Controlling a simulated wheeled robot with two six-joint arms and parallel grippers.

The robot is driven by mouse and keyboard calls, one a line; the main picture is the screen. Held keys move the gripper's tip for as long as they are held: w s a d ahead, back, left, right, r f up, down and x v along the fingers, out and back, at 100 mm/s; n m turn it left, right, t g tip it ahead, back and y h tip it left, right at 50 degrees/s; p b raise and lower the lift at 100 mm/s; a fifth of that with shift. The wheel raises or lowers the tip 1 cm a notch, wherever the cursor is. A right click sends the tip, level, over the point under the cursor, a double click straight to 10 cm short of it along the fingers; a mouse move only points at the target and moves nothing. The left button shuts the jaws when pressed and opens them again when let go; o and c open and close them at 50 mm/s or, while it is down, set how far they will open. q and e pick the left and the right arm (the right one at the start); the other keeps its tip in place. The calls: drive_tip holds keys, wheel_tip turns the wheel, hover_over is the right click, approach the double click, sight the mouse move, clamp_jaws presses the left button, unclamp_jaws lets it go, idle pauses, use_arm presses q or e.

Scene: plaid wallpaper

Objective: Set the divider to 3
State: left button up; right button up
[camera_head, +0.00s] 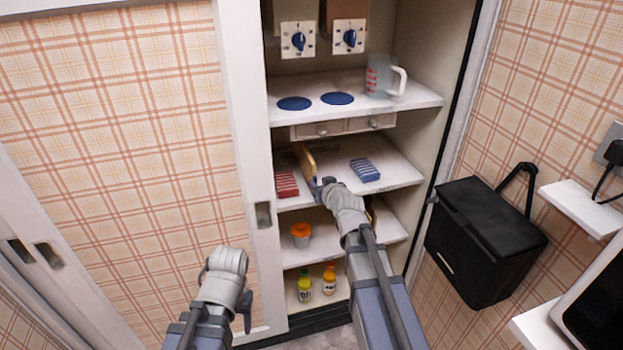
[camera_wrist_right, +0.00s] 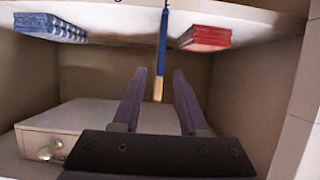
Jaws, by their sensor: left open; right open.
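The divider (camera_head: 306,163) is a thin upright tan panel on the middle shelf (camera_head: 330,160), with red books or boxes (camera_head: 285,184) to its left and blue ones (camera_head: 365,170) to its right. In the right wrist view, which looks upside down, the divider (camera_wrist_right: 162,50) is seen edge-on with a blue front edge and a tan end. My right gripper (camera_head: 322,184) is open in front of the shelf. Its two fingers (camera_wrist_right: 160,72) stand apart on either side of the divider, with gaps. My left gripper (camera_head: 228,290) is open and empty, low at the left. No numbers show beside the divider.
Two small drawers (camera_head: 343,127) hang above the middle shelf. A measuring jug (camera_head: 381,78) and two blue discs (camera_head: 337,98) are on the shelf above. Two dials (camera_head: 298,40) are at the top. An orange-lidded jar (camera_head: 301,235) and bottles (camera_head: 304,288) stand below.

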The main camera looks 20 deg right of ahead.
sight(313, 178)
drive_tip(key=shift+b+x, duration=1.5)
drive_tip(key=shift+x, duration=2.4)
clamp_jaws()
